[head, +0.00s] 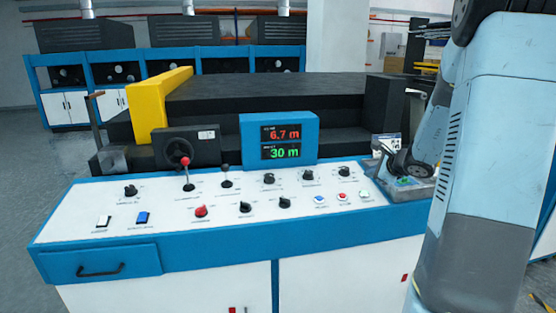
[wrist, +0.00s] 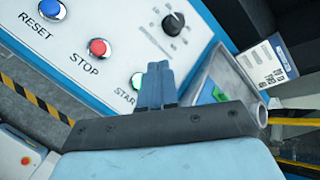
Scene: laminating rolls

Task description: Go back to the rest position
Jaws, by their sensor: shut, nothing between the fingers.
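My gripper (wrist: 158,68) is shut and empty in the wrist view, its two grey fingers together beside the green START button (wrist: 137,80). The red STOP button (wrist: 98,47) and blue RESET button (wrist: 52,9) lie to the upper left. In the head view my arm stands at the right, reaching down to the right end of the white control panel (head: 240,222). The fingertips are hard to make out there. Whether the fingers touch the panel cannot be told.
A grey tray (wrist: 205,80) with a green item (wrist: 219,95) lies right of the fingers, and a label card (wrist: 268,62) is beyond. The head view shows a red-knobbed lever (head: 186,161), a display reading 6.7 m and 30 m (head: 281,140), and a yellow block (head: 148,104).

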